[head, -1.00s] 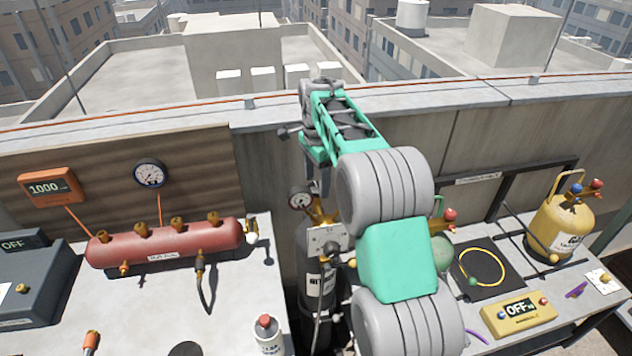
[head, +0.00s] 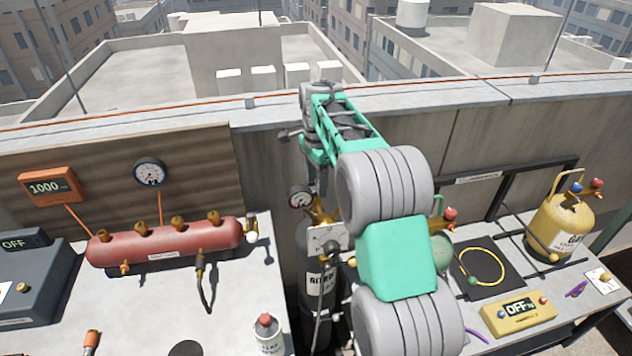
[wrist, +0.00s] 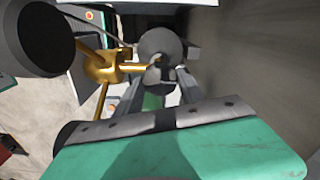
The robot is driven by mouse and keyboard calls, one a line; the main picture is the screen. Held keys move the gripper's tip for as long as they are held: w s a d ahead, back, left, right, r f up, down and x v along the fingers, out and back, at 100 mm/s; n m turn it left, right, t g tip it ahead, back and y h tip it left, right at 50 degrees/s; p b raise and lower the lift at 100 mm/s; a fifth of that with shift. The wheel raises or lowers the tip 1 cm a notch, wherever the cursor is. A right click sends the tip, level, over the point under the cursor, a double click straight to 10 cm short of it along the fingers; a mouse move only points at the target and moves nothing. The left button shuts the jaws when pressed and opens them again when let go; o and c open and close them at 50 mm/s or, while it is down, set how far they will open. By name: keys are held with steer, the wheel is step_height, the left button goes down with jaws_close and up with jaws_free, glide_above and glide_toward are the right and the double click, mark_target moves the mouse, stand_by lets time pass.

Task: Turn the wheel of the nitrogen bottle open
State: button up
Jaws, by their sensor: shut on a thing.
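The nitrogen bottle (head: 308,285) is a dark cylinder with a white label, standing in the gap between the two tables. A brass regulator with a round gauge (head: 300,197) sits at its top. My gripper (head: 318,190) points down at the bottle's top, partly hidden by my arm. In the wrist view, my gripper (wrist: 160,80) has its two grey fingers on either side of a grey round wheel (wrist: 158,42) and is shut on it. The brass regulator (wrist: 103,66) is beside the wheel. How far the wheel is turned cannot be told.
A parapet (head: 420,150) runs behind the bottle.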

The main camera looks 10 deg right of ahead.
steer(key=shift+c, duration=0.8)
